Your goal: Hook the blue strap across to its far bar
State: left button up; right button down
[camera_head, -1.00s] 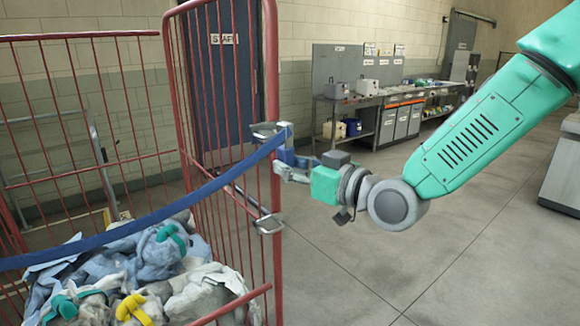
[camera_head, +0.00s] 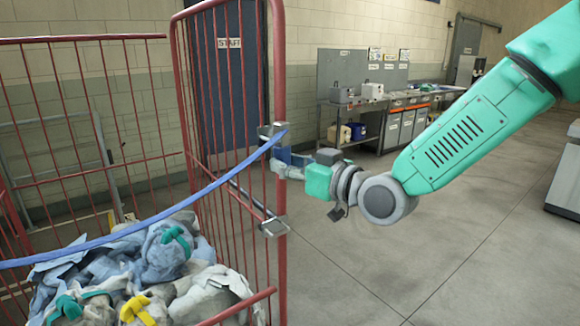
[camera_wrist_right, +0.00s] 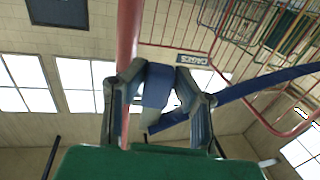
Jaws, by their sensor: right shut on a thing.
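The blue strap (camera_head: 150,217) runs in the head view from the left edge, over the open front of the red cage, up to the cage's right post (camera_head: 280,75). It sags a little. An upper grey metal fitting (camera_head: 270,131) is on that post at the strap's end. My right gripper (camera_head: 284,163) is at the post just below this fitting, coming from the right. In the right wrist view its fingers (camera_wrist_right: 158,100) are shut on the blue strap's end (camera_wrist_right: 157,86), beside the red post (camera_wrist_right: 128,40). Whether the strap touches the fitting is unclear. My left gripper is not in view.
Grey and light blue bags (camera_head: 165,255) with teal and yellow parts fill the cage below the strap. A lower grey fitting (camera_head: 273,226) sits on the same post. A workbench (camera_head: 350,105) stands at the back. The floor (camera_head: 430,240) to the right is clear.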

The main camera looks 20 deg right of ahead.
jog(key=shift+w+a, duration=0.2)
jog(key=shift+w, duration=0.1)
jog(key=shift+f, duration=0.1)
jog(key=shift+f+b, duration=0.9)
jog(key=shift+f, duration=0.05)
jog(key=c, duration=0.8)
grip_release()
jog(key=shift+s, duration=0.1)
